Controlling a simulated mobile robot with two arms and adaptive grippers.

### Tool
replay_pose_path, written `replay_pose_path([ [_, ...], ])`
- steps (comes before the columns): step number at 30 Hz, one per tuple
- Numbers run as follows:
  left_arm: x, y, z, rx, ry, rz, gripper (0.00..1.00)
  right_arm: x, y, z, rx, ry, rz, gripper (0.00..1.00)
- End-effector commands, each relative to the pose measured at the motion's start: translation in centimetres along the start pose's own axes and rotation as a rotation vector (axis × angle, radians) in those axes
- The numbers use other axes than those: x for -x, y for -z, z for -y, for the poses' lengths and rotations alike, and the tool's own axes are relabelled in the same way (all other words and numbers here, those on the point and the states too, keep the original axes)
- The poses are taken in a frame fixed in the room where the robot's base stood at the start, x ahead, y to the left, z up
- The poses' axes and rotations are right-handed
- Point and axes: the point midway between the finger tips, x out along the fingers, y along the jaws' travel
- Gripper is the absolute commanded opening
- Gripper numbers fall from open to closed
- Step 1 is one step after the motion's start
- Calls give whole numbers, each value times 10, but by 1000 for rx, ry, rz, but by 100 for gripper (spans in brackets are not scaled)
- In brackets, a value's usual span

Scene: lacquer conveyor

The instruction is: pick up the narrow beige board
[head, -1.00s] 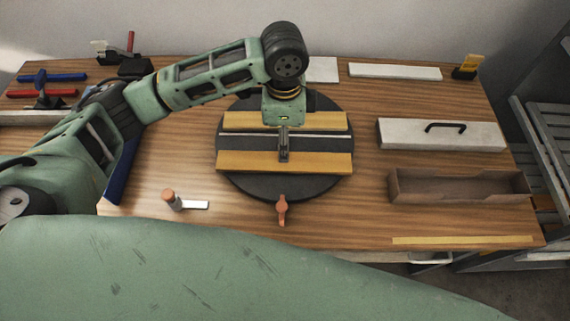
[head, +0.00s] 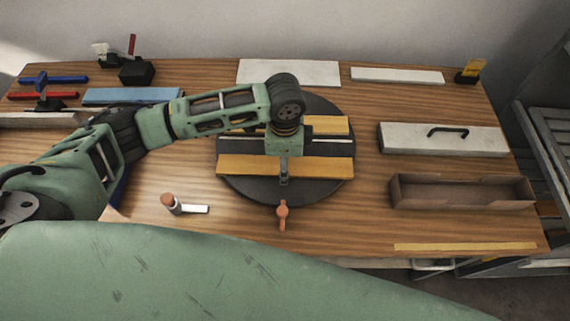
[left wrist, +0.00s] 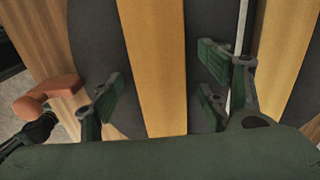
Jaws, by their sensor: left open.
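Two long beige boards lie on the round black turntable (head: 240,190): a front board (head: 245,166) and a back board (head: 335,125), partly hidden by my arm. A thin pale rail (head: 335,140) runs between them. My left gripper (head: 284,178) points down over the front board. In the left wrist view, my left gripper (left wrist: 162,92) is open and empty, with its fingers on either side of the front board (left wrist: 153,50). The back board (left wrist: 283,50) shows at the right. The gap in height between fingertips and board is hard to judge. My right gripper is out of view.
A brown open box (head: 460,193), a grey lid with a handle (head: 400,138) and a yellow strip (head: 465,246) are at the right.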

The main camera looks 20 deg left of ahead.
Motion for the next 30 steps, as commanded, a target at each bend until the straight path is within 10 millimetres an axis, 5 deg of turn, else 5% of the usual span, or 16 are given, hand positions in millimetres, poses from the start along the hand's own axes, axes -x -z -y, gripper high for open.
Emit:
replay_pose_path([
  [3,0,0,0,0,0,0,68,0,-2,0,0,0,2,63],
  [22,1,0,0,-1,0,-1,13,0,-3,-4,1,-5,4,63],
  [30,2,1,0,0,1,-2,12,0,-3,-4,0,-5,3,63],
])
